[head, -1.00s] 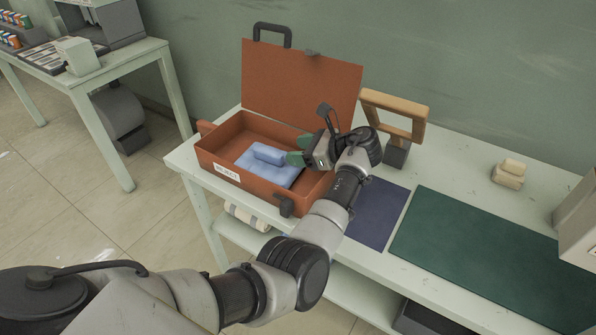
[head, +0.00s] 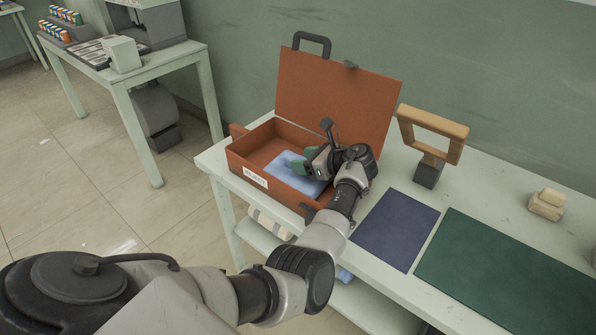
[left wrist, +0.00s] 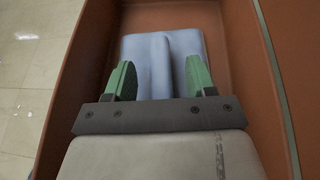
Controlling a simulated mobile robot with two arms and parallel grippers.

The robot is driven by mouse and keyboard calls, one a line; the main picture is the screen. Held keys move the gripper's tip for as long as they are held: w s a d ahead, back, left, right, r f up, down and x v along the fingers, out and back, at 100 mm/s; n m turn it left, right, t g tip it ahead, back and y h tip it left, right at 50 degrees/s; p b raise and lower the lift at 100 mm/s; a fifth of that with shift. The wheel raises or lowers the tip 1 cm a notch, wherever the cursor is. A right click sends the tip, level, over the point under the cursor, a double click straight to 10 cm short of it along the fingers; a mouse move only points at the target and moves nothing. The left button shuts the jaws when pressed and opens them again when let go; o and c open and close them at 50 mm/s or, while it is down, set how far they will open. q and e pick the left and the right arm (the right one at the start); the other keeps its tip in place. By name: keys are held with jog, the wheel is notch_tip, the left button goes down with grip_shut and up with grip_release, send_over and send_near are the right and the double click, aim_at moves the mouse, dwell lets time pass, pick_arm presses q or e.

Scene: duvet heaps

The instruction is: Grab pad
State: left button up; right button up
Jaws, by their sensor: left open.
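The pad is a light blue flat block with a raised ridge along its middle. It lies on the floor of an open orange-brown case (head: 338,92). In the head view my left gripper and wrist cover part of the pad (head: 280,163). My left gripper (head: 299,159) is inside the case over the pad, with its green fingers apart. In the left wrist view the fingers (left wrist: 158,72) stand on either side of the ridge of the pad (left wrist: 160,48), with gaps between. My right gripper is not in view.
The case's lid stands up at the back, and its walls surround my gripper. To the right on the table are a wooden frame on a dark block (head: 430,140), a navy mat (head: 395,230), a green mat (head: 500,265) and a small beige stack (head: 546,203).

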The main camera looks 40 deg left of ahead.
pick_arm(q)
jog(key=shift+a+f, duration=0.15)
jog(key=shift+a, duration=0.2)
grip_shut()
